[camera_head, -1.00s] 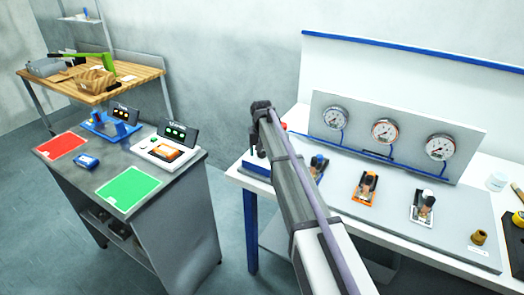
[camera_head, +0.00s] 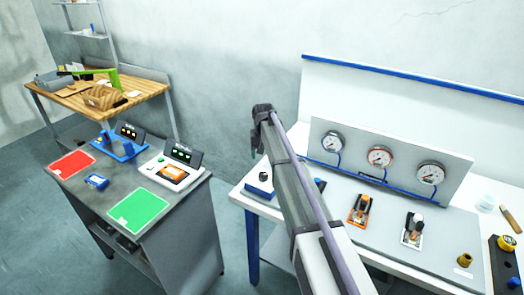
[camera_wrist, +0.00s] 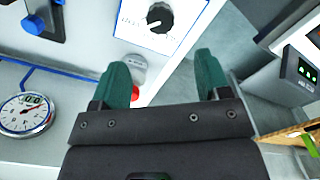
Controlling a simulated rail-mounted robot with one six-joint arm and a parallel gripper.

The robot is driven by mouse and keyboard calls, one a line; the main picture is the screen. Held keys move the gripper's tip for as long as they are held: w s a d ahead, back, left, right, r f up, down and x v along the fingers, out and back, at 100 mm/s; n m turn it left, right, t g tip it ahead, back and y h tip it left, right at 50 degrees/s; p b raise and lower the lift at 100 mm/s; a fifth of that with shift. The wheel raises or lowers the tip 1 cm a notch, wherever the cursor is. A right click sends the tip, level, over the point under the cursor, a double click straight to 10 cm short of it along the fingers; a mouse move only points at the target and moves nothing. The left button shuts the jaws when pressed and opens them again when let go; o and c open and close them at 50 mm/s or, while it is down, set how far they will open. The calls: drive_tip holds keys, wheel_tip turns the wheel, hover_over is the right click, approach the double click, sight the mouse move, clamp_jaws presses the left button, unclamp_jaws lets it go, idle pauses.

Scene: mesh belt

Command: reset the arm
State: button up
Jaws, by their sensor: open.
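My arm (camera_head: 296,195) reaches up and away across the middle of the head view. My gripper shows in the wrist view (camera_wrist: 162,80) with two teal fingers spread wide apart and nothing between them. In the head view its fingers are mostly hidden behind the dark wrist end. Below and beyond the fingers in the wrist view are a white box with a black knob (camera_wrist: 159,16), a grey button and a red button (camera_wrist: 135,93). The fingers appear apart from them.
A white bench holds a panel with three gauges (camera_head: 380,157) and several valves on the right. A grey cart (camera_head: 182,225) carries a red mat (camera_head: 72,164), a green mat (camera_head: 138,209) and devices. A wooden table (camera_head: 140,92) stands behind. Floor shows between cart and bench.

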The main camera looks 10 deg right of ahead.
drive_tip(key=s+f+b, duration=0.3)
drive_tip(key=s, duration=1.5)
drive_tip(key=s+f+n+b, duration=0.1)
drive_tip(key=s+f+b, duration=0.2)
drive_tip(key=s, duration=1.5)
